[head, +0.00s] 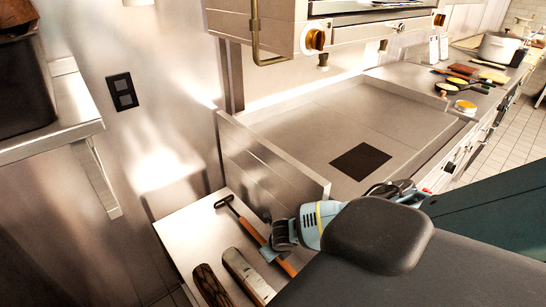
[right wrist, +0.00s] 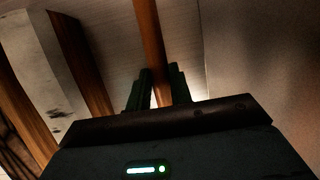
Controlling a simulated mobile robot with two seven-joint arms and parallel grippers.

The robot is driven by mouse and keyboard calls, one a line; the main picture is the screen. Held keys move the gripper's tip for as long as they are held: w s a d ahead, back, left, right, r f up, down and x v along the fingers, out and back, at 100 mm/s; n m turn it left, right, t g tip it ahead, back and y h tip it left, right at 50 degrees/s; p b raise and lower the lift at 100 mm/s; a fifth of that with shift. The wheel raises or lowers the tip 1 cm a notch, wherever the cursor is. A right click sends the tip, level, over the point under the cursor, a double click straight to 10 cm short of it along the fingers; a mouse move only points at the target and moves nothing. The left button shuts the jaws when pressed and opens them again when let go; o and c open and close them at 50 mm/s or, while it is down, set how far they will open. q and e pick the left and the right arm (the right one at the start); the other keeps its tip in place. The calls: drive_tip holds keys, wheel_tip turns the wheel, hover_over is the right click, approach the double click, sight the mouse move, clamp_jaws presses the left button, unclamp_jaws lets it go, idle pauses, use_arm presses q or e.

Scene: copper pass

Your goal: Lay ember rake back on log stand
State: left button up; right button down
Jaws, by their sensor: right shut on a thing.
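The ember rake has a dark head and an orange-brown handle (head: 246,226), and it lies lengthwise over the log stand (head: 187,228) in the head view. My right gripper (head: 270,250) is shut on the handle toward its near end. In the right wrist view the handle (right wrist: 149,40) runs between the two dark fingers (right wrist: 157,88). I cannot tell whether the rake touches the stand or hangs just above it. My arm hides part of the stand's right side. My left gripper is not in view.
A dark log (head: 211,286) and a paler log (head: 247,274) lie on the stand left of the rake. A steel panel (head: 265,160) rises beside the stand, edging the counter (head: 330,115). A wall shelf (head: 60,125) juts out at left.

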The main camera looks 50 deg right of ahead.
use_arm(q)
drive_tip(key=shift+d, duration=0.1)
use_arm(e)
drive_tip(key=c, duration=1.3)
unclamp_jaws()
drive_tip(key=shift+o, duration=0.2)
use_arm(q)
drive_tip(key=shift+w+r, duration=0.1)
